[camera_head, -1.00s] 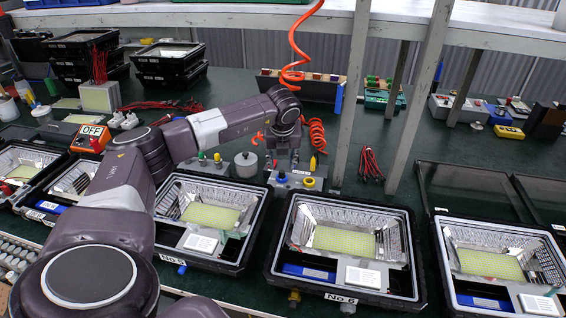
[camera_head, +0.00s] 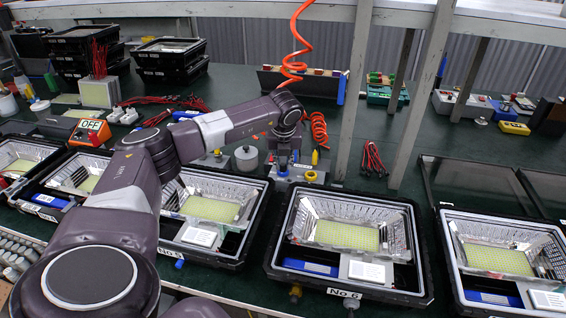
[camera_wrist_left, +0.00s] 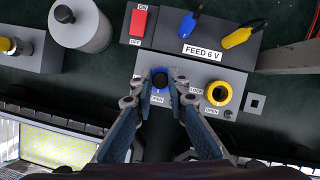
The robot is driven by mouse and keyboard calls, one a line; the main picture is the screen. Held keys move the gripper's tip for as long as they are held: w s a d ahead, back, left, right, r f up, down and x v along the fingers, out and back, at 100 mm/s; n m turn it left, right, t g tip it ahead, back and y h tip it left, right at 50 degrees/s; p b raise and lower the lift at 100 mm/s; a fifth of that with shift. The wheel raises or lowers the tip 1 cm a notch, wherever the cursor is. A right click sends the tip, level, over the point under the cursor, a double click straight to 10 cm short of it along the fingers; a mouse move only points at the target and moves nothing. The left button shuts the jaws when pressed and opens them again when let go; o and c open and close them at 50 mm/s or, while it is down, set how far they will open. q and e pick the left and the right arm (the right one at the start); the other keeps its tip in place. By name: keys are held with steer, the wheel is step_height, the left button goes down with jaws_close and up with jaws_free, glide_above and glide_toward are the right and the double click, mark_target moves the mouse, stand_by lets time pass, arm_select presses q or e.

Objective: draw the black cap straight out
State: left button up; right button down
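The black cap (camera_wrist_left: 160,80) sits in a blue collar (camera_wrist_left: 160,99) on a grey block (camera_wrist_left: 240,84), just left of a yellow ring (camera_wrist_left: 218,93) marked LOCK and OPEN. My left gripper (camera_wrist_left: 160,84) has one finger on each side of the cap. Gaps show between the cap and both fingers, so it looks open. In the head view my left gripper (camera_head: 282,162) points down at the block (camera_head: 299,171), and the cap is hidden there. My right gripper is in neither view.
A FEED 6 V box (camera_wrist_left: 203,45) with a red switch and blue and yellow clips stands just beyond the block. A grey cylinder (camera_wrist_left: 80,22) stands to the left. Floodlight housings (camera_head: 347,240) line the front. A post (camera_head: 355,95) and a coiled orange hose (camera_head: 318,130) are close by.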

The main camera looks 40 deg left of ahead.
mark_target(283, 166)
arm_select(q)
steer(key=shift+r, duration=0.2)
jaws_close()
steer(key=shift+r+p, duration=1.5)
steer(key=shift+r, duration=0.6)
